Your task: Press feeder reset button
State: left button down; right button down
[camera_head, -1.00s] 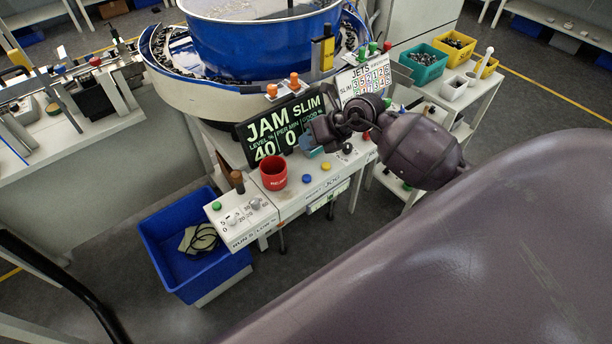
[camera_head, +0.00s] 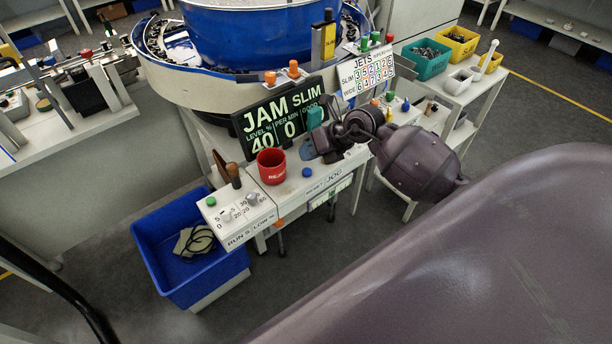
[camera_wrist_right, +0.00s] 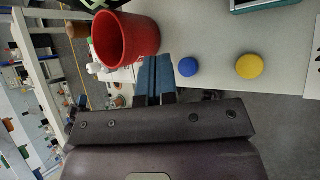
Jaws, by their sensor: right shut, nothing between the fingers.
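The blue button (camera_head: 307,172) sits above the RESET label on the white control panel (camera_head: 290,193). It shows again in the right wrist view (camera_wrist_right: 188,67), beside the yellow button (camera_wrist_right: 248,66), which is hidden in the head view. My right gripper (camera_head: 308,150) is over the panel, just behind the blue button in the head view. In the wrist view its blue fingertips (camera_wrist_right: 155,72) are together and empty, between the red cup (camera_wrist_right: 126,40) and the blue button. They look apart from the button; their height above the panel is unclear. My left gripper is not in view.
The red cup (camera_head: 271,166) stands on the panel left of the button. A JAM display (camera_head: 280,120) rises behind it, below the blue bowl feeder (camera_head: 250,40). A blue bin (camera_head: 180,275) is on the floor at left. A side table with coloured bins (camera_head: 432,62) stands at right.

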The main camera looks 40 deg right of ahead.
aim_at(308, 170)
jog(key=shift+f+b, duration=0.4)
jog(key=shift+f, duration=0.7)
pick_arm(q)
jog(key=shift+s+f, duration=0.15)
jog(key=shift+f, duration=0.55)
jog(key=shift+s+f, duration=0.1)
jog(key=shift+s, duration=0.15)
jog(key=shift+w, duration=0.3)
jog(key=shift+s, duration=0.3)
pick_arm(e)
jog(key=shift+f, duration=0.1)
jog(key=shift+f, duration=0.3)
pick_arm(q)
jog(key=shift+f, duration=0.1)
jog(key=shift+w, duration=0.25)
pick_arm(e)
jog(key=shift+f, duration=0.1)
